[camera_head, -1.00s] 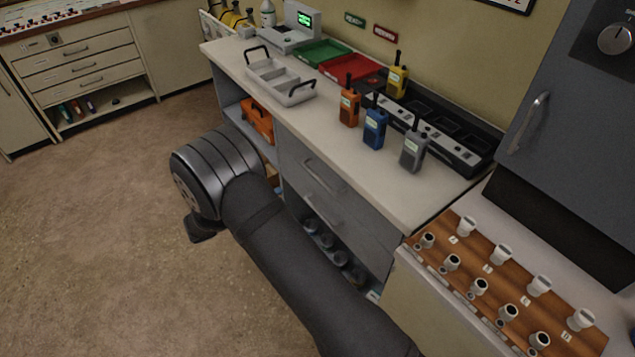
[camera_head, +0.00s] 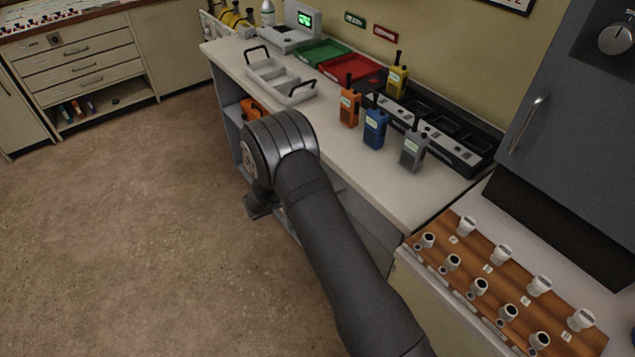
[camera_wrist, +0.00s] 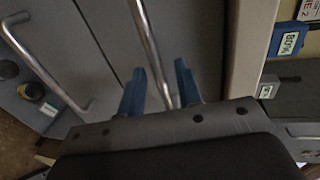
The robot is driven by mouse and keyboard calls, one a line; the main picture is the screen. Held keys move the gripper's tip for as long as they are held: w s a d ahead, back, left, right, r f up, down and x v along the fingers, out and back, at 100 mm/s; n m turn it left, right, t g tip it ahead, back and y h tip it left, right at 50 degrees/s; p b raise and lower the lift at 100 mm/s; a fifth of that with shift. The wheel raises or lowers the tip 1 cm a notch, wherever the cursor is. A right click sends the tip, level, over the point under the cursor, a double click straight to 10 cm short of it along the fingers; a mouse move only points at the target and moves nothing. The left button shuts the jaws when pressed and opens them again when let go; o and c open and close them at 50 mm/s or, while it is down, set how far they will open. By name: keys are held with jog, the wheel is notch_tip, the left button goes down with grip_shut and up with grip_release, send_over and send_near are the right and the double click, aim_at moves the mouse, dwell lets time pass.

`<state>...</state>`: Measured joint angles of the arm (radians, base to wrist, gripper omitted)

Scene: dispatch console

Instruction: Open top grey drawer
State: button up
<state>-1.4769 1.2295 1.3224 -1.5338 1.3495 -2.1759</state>
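The top grey drawer (camera_wrist: 190,30) lies next to the pale counter edge in the wrist view, and its front looks flush. Its metal bar handle (camera_wrist: 150,40) runs down between the two blue fingers of my gripper (camera_wrist: 160,90). The fingers are apart, one on each side of the bar, with gaps visible, so my gripper is open. A second bar handle (camera_wrist: 38,65) is on the lower drawer to the left. In the head view my arm covers both handles and the fingers; only a strip of the grey drawer front (camera_head: 368,215) shows.
Above the drawers, the white counter (camera_head: 335,160) holds a divided tray (camera_head: 280,80), orange (camera_head: 349,107), blue (camera_head: 375,128) and grey (camera_head: 412,150) radios, and a charger (camera_head: 455,150). A wooden peg panel (camera_head: 500,270) is at right. The floor at left is clear.

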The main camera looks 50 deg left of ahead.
grip_shut()
jog(key=shift+s, duration=0.1)
jog(key=f+v, duration=0.3)
jog(key=v, duration=1.1)
jog(key=s+f+v, duration=0.1)
jog(key=f+v, duration=0.2)
jog(key=v, duration=1.2)
grip_release()
jog(key=shift+s, duration=0.15)
